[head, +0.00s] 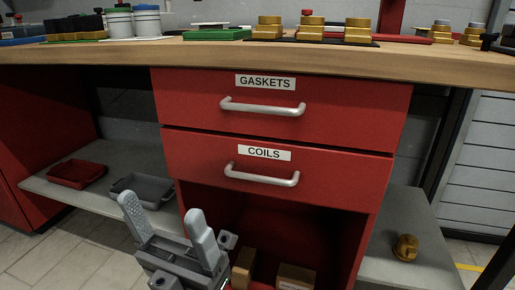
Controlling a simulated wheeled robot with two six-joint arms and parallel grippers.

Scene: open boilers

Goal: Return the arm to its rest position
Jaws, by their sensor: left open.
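My left gripper (168,221) is in the lower middle of the head view, with its two grey fingers apart and nothing between them. It is in front of the red cabinet, below and left of the COILS drawer handle (262,175). The COILS drawer (330,181) and the GASKETS drawer (350,117) above it both look closed or nearly so. The gripper appears apart from the handles. My right gripper is not in view.
A wooden worktop (120,56) with brass fittings (311,28) and white jars (146,20) runs above. A red tray (77,173) and a grey tray (143,188) lie on the left shelf. A brass part (405,248) sits on the right shelf. Boxes (296,276) stand in the open compartment.

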